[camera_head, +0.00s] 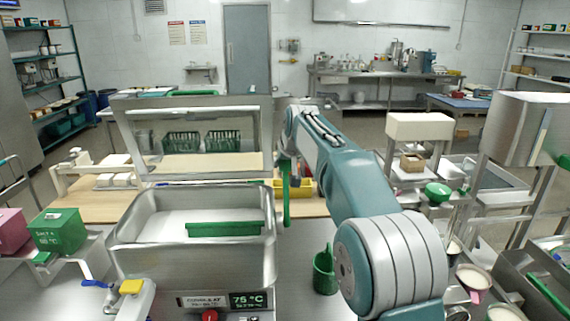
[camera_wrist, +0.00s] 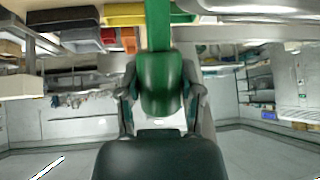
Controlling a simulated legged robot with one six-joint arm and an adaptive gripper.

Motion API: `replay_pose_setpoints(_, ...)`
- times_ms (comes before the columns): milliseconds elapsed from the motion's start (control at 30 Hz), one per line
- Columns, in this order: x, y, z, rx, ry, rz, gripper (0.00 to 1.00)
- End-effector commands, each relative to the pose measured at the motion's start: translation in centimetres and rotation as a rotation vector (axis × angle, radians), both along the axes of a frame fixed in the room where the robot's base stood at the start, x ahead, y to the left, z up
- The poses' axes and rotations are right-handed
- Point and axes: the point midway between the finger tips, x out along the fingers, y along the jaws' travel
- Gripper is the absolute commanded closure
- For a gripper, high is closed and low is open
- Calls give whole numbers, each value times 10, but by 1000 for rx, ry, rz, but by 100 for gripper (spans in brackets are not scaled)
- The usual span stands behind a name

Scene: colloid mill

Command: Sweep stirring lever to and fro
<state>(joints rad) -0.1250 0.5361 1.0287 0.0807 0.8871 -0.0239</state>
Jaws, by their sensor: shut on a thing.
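The stirring lever (camera_head: 286,195) is a green upright bar at the right side of a steel vat (camera_head: 130,230). In the wrist view the lever's green rounded grip (camera_wrist: 162,85) fills the space between the two fingers of my gripper (camera_wrist: 161,100). My gripper is shut on this grip, one finger on each side. In the head view my arm largely hides the gripper. A green paddle bar (camera_head: 225,229) lies across the inside of the vat, above a pale content. How the lever joins the paddle cannot be seen.
A clear guard frame (camera_head: 195,110) stands behind the vat. A valve with a yellow block (camera_head: 131,287) and a 75 °C display (camera_head: 251,300) sit at the vat's front. A green cup (camera_head: 324,272) stands right of the vat. A green box (camera_head: 60,232) is at left.

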Motion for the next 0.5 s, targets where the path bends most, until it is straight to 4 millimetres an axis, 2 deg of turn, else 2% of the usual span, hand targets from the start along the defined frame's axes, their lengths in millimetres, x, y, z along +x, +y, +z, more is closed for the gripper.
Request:
replay_pose_setpoints(267,2,0,-1,1,-6,0,100)
replay_pose_setpoints(300,2,0,-1,1,-6,0,34)
replay_pose_setpoints(333,2,0,-1,1,-6,0,21)
replay_pose_setpoints(367,2,0,-1,1,-6,0,17)
replay_pose_setpoints(500,1,0,-1,1,-4,0,17)
